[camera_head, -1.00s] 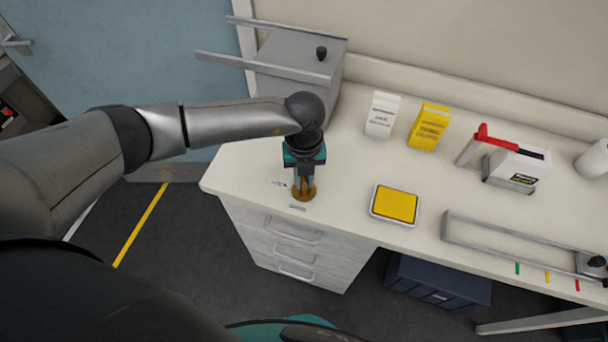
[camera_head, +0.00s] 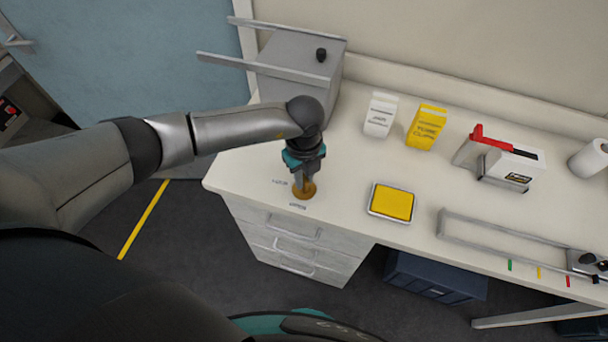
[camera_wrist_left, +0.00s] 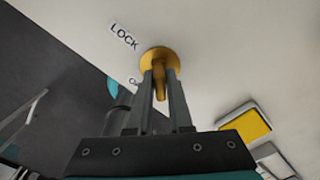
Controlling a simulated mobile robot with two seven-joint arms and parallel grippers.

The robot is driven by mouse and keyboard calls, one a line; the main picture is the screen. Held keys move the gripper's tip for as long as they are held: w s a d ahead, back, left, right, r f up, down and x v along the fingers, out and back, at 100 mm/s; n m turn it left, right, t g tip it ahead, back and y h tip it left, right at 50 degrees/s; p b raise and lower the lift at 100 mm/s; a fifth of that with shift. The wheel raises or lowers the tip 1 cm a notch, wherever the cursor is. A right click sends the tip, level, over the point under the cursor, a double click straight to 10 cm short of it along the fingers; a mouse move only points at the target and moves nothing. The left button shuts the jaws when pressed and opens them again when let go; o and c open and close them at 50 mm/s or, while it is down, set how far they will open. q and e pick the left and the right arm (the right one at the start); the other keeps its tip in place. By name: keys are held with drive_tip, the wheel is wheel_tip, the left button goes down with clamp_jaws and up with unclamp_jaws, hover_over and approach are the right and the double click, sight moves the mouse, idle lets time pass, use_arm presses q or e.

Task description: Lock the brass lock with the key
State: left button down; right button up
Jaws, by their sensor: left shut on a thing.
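The round brass lock (camera_head: 304,191) sits on the white bench top near its left front corner. It also shows in the left wrist view (camera_wrist_left: 149,57), with a "LOCK" label (camera_wrist_left: 125,37) beside it and a second label partly hidden by a finger. My left gripper (camera_head: 306,180) points down at the lock from above. Its fingers (camera_wrist_left: 160,76) are shut on the brass key (camera_wrist_left: 160,88), whose shaft shows between them over the lock. The key's tip and how deep it sits are hidden. My right gripper is not in view.
A grey box with rails (camera_head: 290,88) stands behind my left arm. A yellow pad (camera_head: 393,202) lies right of the lock; white (camera_head: 380,114) and yellow (camera_head: 426,127) boxes and a red-handled device (camera_head: 500,158) stand farther back. Bench around the lock is clear.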

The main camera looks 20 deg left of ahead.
use_arm(q)
drive_tip(key=shift+s+f, duration=0.2)
drive_tip(key=shift+s, duration=0.05)
drive_tip(key=n+p, duration=0.2)
drive_tip(key=n, duration=0.1)
drive_tip(key=shift+r+n, duration=0.1)
drive_tip(key=shift+n, duration=0.3)
drive_tip(key=shift+n+p, duration=0.3)
drive_tip(key=shift+n, duration=0.2)
drive_tip(key=n+p, duration=0.1)
drive_tip(key=n, duration=0.1)
drive_tip(key=shift+n+p, duration=0.3)
drive_tip(key=shift+p, duration=0.1)
drive_tip(key=shift+n+p, duration=0.3)
drive_tip(key=shift+n, duration=0.5)
